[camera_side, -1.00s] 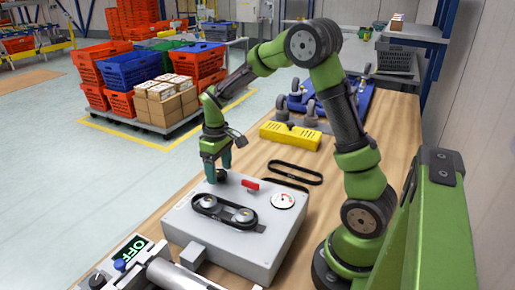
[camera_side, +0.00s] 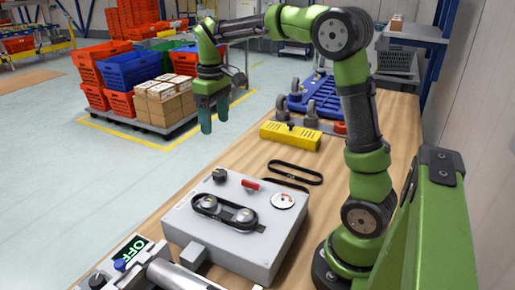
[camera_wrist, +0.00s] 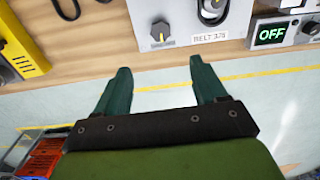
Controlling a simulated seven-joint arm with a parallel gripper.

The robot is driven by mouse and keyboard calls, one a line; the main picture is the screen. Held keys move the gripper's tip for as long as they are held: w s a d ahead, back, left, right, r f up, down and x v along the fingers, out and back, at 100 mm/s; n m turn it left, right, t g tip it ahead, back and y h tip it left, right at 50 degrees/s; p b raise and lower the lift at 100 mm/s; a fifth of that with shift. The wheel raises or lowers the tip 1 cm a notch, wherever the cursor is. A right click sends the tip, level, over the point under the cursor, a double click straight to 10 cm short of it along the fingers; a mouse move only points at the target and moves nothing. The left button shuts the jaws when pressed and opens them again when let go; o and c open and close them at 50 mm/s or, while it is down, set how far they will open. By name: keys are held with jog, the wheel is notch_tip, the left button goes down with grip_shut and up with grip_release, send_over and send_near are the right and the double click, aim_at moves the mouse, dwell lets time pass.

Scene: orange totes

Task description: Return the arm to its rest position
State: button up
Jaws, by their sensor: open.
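My gripper (camera_side: 213,112) is raised well above the left edge of the wooden table, pointing down. Its two dark green fingers are apart with nothing between them; they also show in the wrist view (camera_wrist: 158,85). My green arm is bent at the elbow high over the table. The box's knob side shows at the top of the wrist view (camera_wrist: 180,22).
A yellow block (camera_side: 290,135), a loose black belt (camera_side: 295,172) and a blue wheeled base (camera_side: 335,98) lie farther back on the table. A display reading OFF (camera_side: 133,250) is at the front. Totes and cartons (camera_side: 166,104) stand on the floor behind. Space around the gripper is clear.

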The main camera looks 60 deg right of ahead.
jog(key=shift+r, duration=0.65)
jog(key=s+a+f+m+t+y, duration=0.1)
jog(key=s+a+m+t+y, duration=0.1)
jog(key=s+a+m+t, duration=0.2)
jog(key=s+a+t, duration=0.3)
jog(key=s+a, duration=0.5)
jog(key=s, duration=0.4)
jog(key=shift+s+a+f, duration=0.2)
jog(key=shift+f, duration=0.05)
